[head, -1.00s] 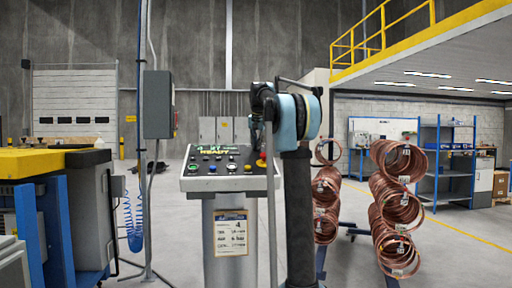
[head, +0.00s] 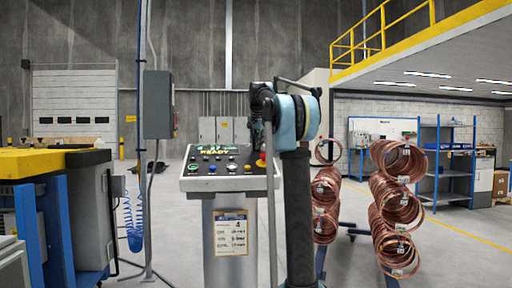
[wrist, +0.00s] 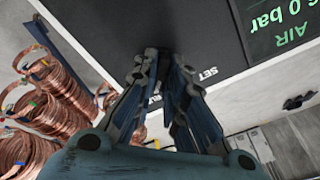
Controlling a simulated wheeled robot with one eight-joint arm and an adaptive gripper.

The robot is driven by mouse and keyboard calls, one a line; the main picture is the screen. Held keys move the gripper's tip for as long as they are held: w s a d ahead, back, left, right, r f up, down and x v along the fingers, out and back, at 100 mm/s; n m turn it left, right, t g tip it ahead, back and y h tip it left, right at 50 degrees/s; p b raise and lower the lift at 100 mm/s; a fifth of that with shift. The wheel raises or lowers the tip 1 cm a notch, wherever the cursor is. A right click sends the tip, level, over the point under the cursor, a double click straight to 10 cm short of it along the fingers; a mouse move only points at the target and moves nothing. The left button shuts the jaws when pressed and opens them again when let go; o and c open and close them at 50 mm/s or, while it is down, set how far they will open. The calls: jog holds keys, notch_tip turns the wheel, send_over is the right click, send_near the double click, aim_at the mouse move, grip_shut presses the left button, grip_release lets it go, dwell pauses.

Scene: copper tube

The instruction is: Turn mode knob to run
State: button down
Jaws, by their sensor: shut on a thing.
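The control panel (head: 205,183) stands in the middle of the head view, with a lit READY display and several buttons. My gripper (wrist: 160,68) is at the panel face in the wrist view, its fingers closed in around a small dark thing. This looks like the mode knob, which the fingers almost wholly hide. A SET label (wrist: 208,73) shows right of the fingers, and another label is partly covered between them. In the head view my gripper (head: 254,148) is at the panel's right part, seen from behind my arm.
A red and yellow button (head: 261,160) sits close to my gripper on the panel's right. Copper coils (head: 398,205) hang on racks to the right. A yellow-topped bench (head: 50,160) stands at left. Open floor lies left of the panel.

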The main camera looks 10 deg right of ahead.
jog(key=c, duration=1.6)
grip_release()
jog(key=shift+c, duration=0.2)
jog(key=v, duration=1.1)
jog(key=shift+r, duration=0.4)
jog(key=shift+s, duration=0.1)
jog(key=s+f+n+g, duration=0.1)
jog(key=s+f+n, duration=0.3)
jog(key=s+f, duration=2.1)
jog(key=s+f+n+g, duration=0.2)
jog(key=s+f+n, duration=0.3)
jog(key=s+f, duration=2.1)
notch_tip(320, 180, down, 5)
jog(key=shift+d+f+n+y, duration=0.1)
jog(key=shift+d+n+y, duration=0.2)
jog(key=shift+y, duration=0.1)
